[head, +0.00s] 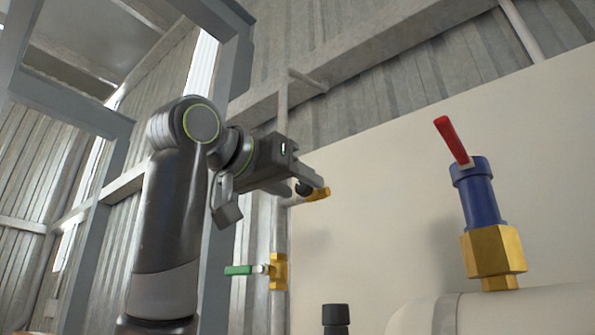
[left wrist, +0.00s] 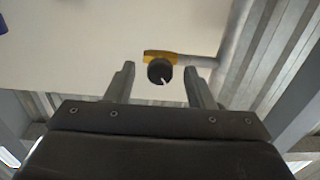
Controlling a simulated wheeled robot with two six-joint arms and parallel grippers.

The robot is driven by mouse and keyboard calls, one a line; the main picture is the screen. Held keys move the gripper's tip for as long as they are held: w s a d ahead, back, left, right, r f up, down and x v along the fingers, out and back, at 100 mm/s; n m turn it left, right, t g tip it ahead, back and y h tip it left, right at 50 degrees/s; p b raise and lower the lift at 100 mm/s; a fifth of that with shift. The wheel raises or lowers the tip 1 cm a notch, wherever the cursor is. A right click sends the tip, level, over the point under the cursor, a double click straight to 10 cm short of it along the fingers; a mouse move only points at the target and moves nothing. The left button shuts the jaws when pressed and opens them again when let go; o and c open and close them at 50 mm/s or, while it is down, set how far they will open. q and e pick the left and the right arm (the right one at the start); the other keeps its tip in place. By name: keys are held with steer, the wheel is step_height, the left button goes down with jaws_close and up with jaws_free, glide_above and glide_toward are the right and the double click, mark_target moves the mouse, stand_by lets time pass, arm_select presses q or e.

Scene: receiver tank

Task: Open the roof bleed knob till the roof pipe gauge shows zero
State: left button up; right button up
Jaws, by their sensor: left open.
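The black bleed knob (head: 303,188) with a pale pointer mark sits on a brass fitting (head: 318,194) on the thin pipe by the cream panel. In the left wrist view the knob (left wrist: 158,68) lies between my open fingers, at about the level of their tips, with the brass (left wrist: 149,55) behind it. My left gripper (head: 314,180) is open around or just short of the knob; I cannot tell whether it touches. The gripper partly hides the knob in the head view. No gauge is in view. My right gripper is not in view.
A green-handled brass valve (head: 278,271) sits lower on the same pipe. A blue and brass valve with a red lever (head: 455,141) stands on the pale tank pipe (head: 530,310) at right. A black cap (head: 335,318) shows at the bottom. The cream panel (head: 375,225) is behind.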

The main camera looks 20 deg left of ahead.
arm_select(q)
steer(key=shift+w+d, duration=0.15)
steer(key=shift+w, duration=0.35)
steer(key=shift+s, duration=0.1)
steer(key=c, duration=1)
